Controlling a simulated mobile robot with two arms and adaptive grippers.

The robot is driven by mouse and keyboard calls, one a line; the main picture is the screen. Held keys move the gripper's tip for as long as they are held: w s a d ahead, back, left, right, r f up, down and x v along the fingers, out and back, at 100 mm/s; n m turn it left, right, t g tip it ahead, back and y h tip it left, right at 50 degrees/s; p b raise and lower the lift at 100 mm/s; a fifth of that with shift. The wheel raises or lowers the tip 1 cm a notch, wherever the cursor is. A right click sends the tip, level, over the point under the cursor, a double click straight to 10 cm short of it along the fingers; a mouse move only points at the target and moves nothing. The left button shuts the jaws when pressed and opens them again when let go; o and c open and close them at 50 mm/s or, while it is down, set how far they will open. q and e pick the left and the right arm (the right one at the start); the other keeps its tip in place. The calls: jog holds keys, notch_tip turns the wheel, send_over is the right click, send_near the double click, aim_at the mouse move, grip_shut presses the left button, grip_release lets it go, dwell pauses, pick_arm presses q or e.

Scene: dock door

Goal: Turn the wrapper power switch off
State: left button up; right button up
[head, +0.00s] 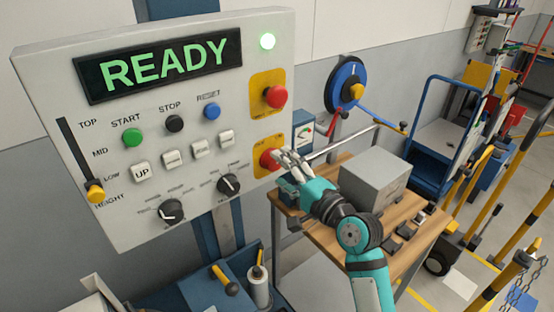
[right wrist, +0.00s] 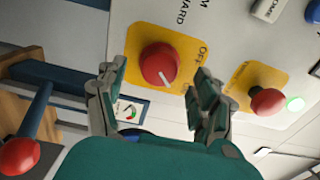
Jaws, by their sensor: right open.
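The wrapper power switch (head: 268,159) is a red round knob on a yellow plate, low on the right edge of the grey control panel (head: 60,170). In the right wrist view the red knob (right wrist: 160,64) carries a white pointer line, and "OFF" is printed on its plate. My right gripper (head: 284,158) is open just in front of the knob and partly covers it in the head view. In the right wrist view the open fingers of this gripper (right wrist: 157,78) stand on either side of the knob. I cannot tell whether they touch it. My left gripper is not in view.
A red push button (head: 275,96) on a yellow plate sits above the switch. The panel has a lit READY display (head: 160,68), several buttons and two black dials. A wooden bench (head: 330,222) with a grey box (head: 378,185) stands behind my right arm.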

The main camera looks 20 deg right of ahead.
jog(key=shift+x, duration=1.4)
jog(key=shift+c, duration=0.3)
jog(key=c, duration=1.1)
jog(key=shift+c, duration=0.2)
